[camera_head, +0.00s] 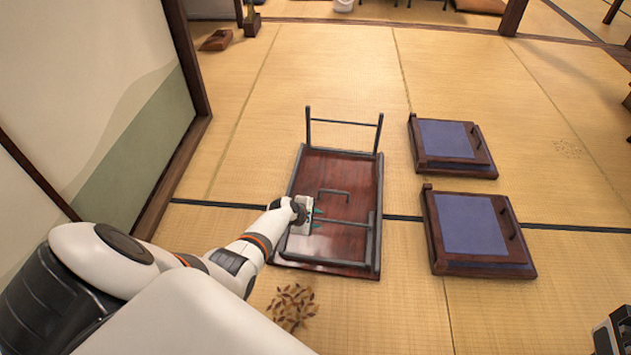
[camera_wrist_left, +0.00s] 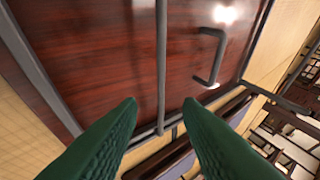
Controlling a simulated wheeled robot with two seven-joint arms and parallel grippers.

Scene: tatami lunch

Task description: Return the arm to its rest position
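My left arm (camera_head: 235,262) reaches in from the left over a dark red-brown low table (camera_head: 345,175) that lies with its leg side up. My left gripper (camera_head: 316,218) is above the near part of the table.
The table's far leg frame (camera_head: 344,122) stands up. Two low wooden seats with blue pads, a far one (camera_head: 446,138) and a near one (camera_head: 470,224), are to the table's right. A wall (camera_head: 95,90) stands at left. A leaf-like brown patch (camera_head: 292,306) is on the tatami.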

